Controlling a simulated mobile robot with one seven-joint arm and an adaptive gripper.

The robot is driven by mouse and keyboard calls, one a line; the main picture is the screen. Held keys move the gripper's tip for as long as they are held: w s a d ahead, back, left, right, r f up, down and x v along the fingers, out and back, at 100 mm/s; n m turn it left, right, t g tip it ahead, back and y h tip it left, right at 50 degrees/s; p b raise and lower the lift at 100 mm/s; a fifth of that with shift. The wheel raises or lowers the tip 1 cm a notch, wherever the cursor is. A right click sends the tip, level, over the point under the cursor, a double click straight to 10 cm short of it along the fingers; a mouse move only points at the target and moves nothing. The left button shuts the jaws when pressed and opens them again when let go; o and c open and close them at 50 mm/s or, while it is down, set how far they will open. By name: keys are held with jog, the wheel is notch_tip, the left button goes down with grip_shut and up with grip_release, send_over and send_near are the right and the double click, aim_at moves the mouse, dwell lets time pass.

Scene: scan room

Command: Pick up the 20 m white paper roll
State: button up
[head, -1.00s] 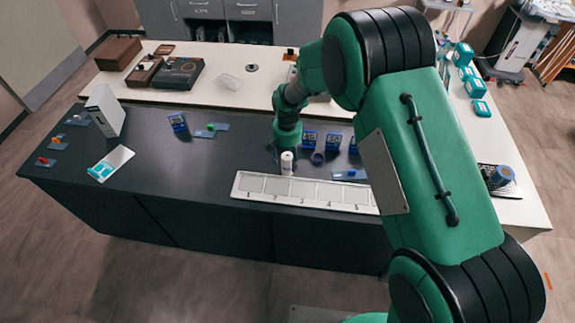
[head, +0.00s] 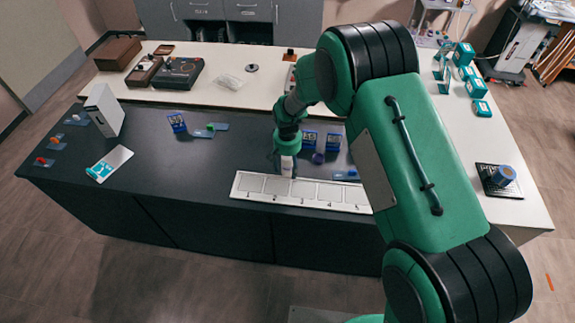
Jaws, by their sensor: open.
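A small white upright roll (head: 288,168) stands on the dark tabletop at the back edge of a long white numbered tray (head: 300,202); its label is too small to read. My gripper (head: 285,160) points down over the roll, with its dark fingers around the roll's upper part. The gripper is open. Its fingers hide part of the roll, and I cannot tell whether they touch it.
Blue boxes (head: 310,138) and a purple roll (head: 318,158) stand close behind and to the right of my gripper. A white box (head: 104,111) stands at the left. The dark tabletop between is mostly clear.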

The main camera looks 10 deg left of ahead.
aim_at(288, 162)
jog(key=c, duration=1.3)
jog(key=shift+c, duration=0.2)
jog(key=shift+r, duration=0.15)
jog(key=shift+r, duration=0.45)
jog(key=shift+s+d+r+p, duration=0.1)
jog(key=shift+s+r+p, duration=0.15)
jog(key=shift+r, duration=0.4)
jog(key=shift+s+d+r+p, duration=0.1)
jog(key=shift+r+p, duration=0.1)
jog(key=shift+r, duration=0.4)
jog(key=s+d, duration=0.2)
jog(key=s, duration=0.2)
jog(key=s+d+r+p, duration=0.1)
jog(key=s+d, duration=0.1)
jog(key=s, duration=0.3)
jog(key=s+d, duration=0.2)
jog(key=s, duration=0.3)
jog(key=shift+d+r, duration=0.1)
jog(key=shift+r, duration=0.1)
